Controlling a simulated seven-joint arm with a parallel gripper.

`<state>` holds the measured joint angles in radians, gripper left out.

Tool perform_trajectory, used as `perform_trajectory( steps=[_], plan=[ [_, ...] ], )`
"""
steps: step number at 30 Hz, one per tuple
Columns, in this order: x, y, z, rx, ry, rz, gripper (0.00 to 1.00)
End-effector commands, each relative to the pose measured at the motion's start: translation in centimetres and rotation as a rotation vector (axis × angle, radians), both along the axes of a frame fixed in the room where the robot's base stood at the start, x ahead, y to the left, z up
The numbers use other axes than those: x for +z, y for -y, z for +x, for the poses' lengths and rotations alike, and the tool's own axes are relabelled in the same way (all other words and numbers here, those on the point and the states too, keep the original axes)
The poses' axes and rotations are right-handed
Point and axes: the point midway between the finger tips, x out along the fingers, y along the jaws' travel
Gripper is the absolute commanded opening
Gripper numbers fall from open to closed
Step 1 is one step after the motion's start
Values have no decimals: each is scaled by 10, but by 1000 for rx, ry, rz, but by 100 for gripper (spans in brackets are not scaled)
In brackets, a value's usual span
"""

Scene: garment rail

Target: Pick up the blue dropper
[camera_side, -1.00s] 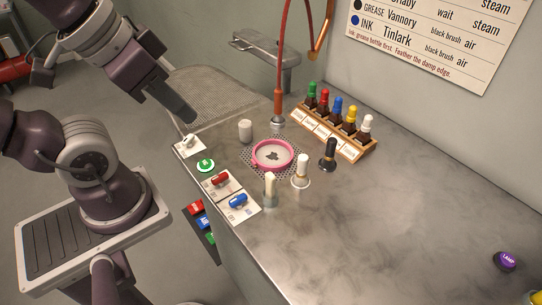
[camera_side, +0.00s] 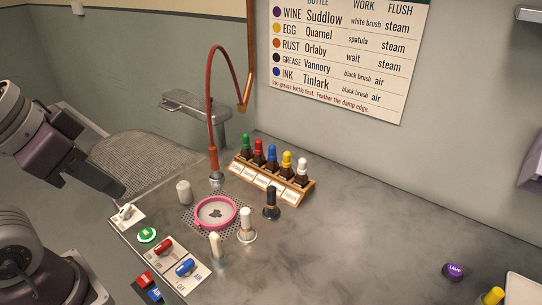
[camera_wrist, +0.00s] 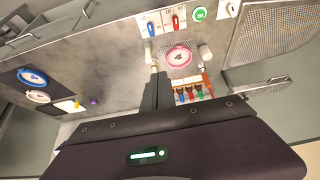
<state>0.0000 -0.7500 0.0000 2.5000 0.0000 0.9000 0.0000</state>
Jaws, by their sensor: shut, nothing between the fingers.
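The blue dropper (camera_side: 273,153) is a dark bottle with a blue cap. It stands upright in the middle of the wooden rack (camera_side: 300,193), with green and red caps to its left and yellow and white to its right. In the wrist view the rack's bottles are small, partly cut off by my gripper's dark body. My gripper (camera_side: 122,193) is shut and empty, above the near left corner of the bench, well to the left of the rack. Its shut fingers also show in the wrist view (camera_wrist: 157,78).
A pink ring (camera_side: 216,226) lies on a perforated plate under a red hose (camera_side: 210,100). White (camera_side: 247,224), black (camera_side: 271,203) and cream brushes stand in front of the rack. Red and blue switches (camera_side: 185,267) line the near edge. The bench's right side is mostly clear.

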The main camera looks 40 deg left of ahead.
Motion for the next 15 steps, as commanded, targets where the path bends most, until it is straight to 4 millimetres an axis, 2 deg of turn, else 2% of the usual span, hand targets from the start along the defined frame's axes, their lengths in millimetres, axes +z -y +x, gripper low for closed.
perform_trajectory(
  steps=[8,13,15],
  plan=[
    [0,0,0,0,0,0,2],
    [0,0,0,0,0,0,35],
    [0,0,0,0,0,0,35]
  ],
)
